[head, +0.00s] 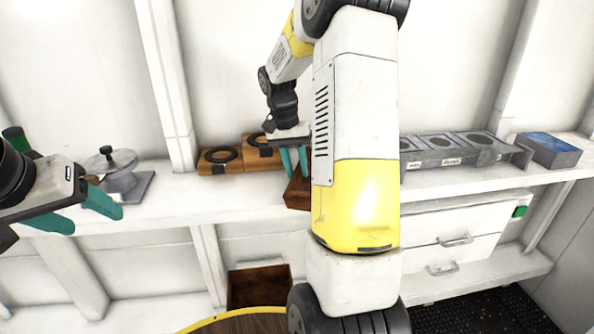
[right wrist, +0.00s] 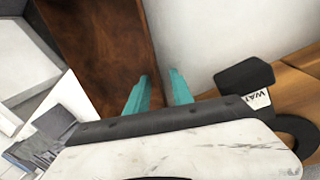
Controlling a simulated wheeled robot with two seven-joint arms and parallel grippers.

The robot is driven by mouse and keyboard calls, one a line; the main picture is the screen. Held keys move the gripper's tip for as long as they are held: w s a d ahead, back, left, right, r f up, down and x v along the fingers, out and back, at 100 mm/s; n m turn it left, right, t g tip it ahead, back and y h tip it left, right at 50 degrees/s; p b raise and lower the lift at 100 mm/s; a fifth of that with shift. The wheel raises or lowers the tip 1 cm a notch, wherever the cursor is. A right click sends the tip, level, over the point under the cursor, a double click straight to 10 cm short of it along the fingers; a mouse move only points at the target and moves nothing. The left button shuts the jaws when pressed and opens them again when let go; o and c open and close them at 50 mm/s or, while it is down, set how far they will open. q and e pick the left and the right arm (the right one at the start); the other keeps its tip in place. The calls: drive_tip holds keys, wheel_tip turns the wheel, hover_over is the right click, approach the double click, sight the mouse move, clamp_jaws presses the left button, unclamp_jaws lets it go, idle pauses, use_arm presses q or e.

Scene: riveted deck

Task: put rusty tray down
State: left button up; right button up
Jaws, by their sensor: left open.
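The rusty tray (head: 296,194), reddish brown, is at the front of the long white shelf, partly hidden behind my right arm. I cannot tell whether its underside touches the shelf. My right gripper (head: 294,162) points down at the tray's far end. In the right wrist view, its teal fingers (right wrist: 160,86) stand on either side of the edge of the tray (right wrist: 98,45), with the brown wall between them. My left gripper (head: 95,214) is open and empty at the left, in front of the shelf.
Wooden blocks with black rings (head: 220,160) stand left of the tray. A grey fixture row (head: 450,150) and a blue-topped box (head: 548,150) are to the right. A grey lidded object (head: 118,172) is at the left. An open brown box (head: 258,287) sits below the shelf.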

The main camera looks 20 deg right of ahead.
clamp_jaws()
idle(1.4)
